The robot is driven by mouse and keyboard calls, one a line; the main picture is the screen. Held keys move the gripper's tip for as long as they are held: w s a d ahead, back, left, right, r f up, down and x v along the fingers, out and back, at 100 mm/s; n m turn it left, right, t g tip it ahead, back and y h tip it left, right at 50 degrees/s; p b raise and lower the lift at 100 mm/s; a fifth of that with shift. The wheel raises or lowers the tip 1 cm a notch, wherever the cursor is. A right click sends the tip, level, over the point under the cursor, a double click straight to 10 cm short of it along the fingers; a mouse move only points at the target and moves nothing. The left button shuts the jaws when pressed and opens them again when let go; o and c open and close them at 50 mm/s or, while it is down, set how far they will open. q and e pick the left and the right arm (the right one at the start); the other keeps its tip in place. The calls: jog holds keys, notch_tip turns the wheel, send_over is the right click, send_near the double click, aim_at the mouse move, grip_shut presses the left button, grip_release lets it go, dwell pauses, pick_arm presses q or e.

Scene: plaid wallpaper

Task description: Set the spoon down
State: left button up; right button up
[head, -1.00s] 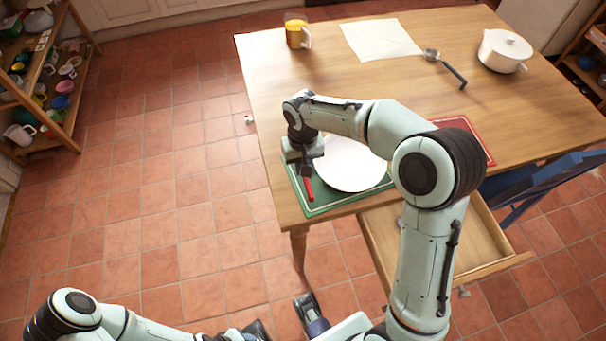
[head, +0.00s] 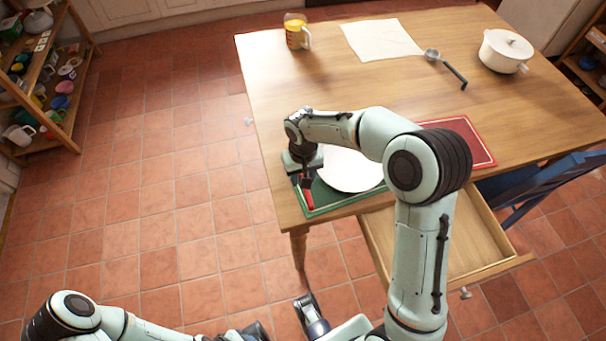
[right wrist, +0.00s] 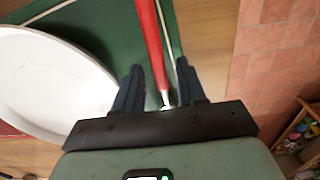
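The spoon's red handle (head: 308,201) is over the near left end of the green placemat (head: 335,200), left of the white plate (head: 352,171). In the right wrist view the red handle (right wrist: 151,42) runs between the two fingers of my right gripper (right wrist: 160,75), with a gap on each side. The gripper is open around it, low over the mat. A short metal part shows by the gripper's base; the rest of the spoon is hidden. I cannot tell whether the spoon touches the mat. My left arm (head: 110,320) is low at the bottom left; its finger opening is unclear.
The wooden table (head: 270,85) also holds a glass jug (head: 296,33), a white cloth (head: 381,39), a ladle (head: 452,72), a white pot (head: 504,50) and a red mat (head: 476,143). An open drawer (head: 464,243) juts out in front. A blue chair (head: 545,182) stands at right.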

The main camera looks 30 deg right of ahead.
notch_tip(320, 180, up, 12)
jog(key=p, duration=0.2)
jog(key=shift+r, duration=0.15)
dwell(0.6)
